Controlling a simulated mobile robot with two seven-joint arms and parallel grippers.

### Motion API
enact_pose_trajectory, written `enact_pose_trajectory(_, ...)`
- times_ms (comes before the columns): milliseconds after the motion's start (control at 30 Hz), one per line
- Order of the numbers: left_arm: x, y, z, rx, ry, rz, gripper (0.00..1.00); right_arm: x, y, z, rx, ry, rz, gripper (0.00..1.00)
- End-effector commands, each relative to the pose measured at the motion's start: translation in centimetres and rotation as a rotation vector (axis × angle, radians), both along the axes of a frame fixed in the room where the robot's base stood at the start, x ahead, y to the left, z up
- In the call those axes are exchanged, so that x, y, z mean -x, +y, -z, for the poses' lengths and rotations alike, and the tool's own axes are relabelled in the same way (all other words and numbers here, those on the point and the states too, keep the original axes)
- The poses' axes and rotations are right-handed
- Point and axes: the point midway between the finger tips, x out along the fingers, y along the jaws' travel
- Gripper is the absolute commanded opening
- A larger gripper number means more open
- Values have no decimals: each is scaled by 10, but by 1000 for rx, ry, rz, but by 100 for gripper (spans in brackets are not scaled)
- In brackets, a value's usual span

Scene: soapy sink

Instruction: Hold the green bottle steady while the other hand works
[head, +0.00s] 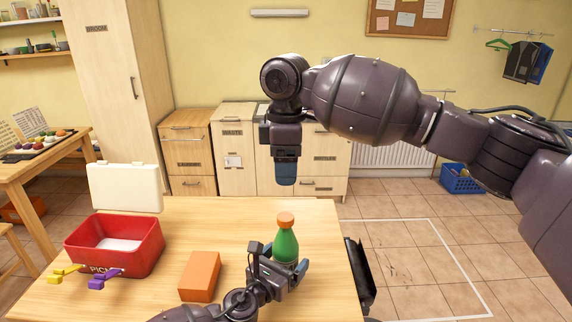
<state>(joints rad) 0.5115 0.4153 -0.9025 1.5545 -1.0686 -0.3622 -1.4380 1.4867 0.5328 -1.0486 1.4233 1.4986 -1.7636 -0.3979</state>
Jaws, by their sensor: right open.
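The green bottle (286,243) with an orange cap stands upright near the right side of the wooden table. My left gripper (281,268) reaches in from the lower edge, with its fingers on either side of the bottle's lower body, closed on it. The gripper hides the bottle's base. My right gripper (286,181) points down above the table's far edge, higher than the bottle and apart from it. It is open, and I see nothing held in it.
An orange block (200,276) lies left of the bottle. A red box (148,258) with its white lid (125,187) raised stands at the left, with yellow clips (62,273) and purple clips (104,279) in front. The table's middle (215,225) is clear.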

Motion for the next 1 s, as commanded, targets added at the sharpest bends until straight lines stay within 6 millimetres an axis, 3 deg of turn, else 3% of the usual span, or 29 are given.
enact_pose_trajectory(433, 9, 6, 0, -1, 1, -1, 92, 0, 0, -2, 0, -2, 0, 67)
enact_pose_trajectory(1000, 83, 55, 0, -1, 1, 0, 92, 1, 0, -10, 0, -7, 0, 67)
